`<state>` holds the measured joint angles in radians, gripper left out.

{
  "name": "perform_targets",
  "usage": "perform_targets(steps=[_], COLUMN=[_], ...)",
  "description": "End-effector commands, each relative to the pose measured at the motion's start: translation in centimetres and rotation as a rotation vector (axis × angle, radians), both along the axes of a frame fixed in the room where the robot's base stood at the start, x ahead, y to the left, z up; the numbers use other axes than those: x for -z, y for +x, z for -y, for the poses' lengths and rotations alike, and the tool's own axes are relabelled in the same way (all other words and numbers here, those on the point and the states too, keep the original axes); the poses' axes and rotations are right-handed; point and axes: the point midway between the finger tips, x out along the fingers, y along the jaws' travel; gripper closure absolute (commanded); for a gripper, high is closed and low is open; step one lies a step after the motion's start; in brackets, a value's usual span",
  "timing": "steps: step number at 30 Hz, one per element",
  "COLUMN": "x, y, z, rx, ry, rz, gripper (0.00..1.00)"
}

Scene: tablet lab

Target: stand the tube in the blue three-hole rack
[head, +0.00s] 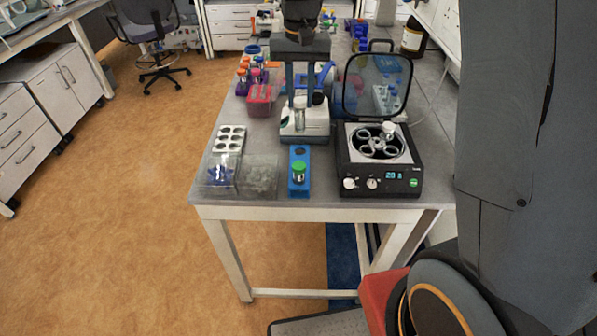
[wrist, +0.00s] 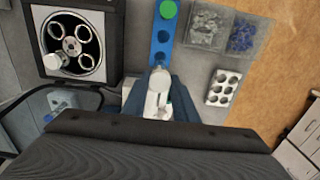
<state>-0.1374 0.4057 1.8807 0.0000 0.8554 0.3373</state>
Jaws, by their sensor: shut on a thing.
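My gripper (head: 301,97) is shut on a white-capped tube (head: 300,103), which hangs roughly upright between its fingers. In the wrist view the tube's pale round cap (wrist: 160,79) shows between the dark fingers, and its lower part is hidden. The blue three-hole rack (head: 299,189) stands at the front of the table, and a green-capped tube (head: 299,170) is in its front hole. In the wrist view the rack (wrist: 162,42) lies just beyond the held tube.
An open-lidded black centrifuge (head: 380,180) stands right of the rack, with another white-capped tube (head: 388,129) in its rotor. Left are clear trays (head: 258,180) of small parts and a six-well metal block (head: 230,138).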

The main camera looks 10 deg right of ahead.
Motion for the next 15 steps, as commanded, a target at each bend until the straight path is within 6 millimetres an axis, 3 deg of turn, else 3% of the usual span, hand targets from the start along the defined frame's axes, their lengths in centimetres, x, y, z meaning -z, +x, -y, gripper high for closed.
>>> perform_targets(steps=[5, 15], x=[0.9, 4.9], y=[0.0, 0.0], z=[0.0, 0.0], rx=[0.0, 0.0], ry=[0.0, -0.001], rz=[0.0, -0.002], gripper=[0.91, 0.91])
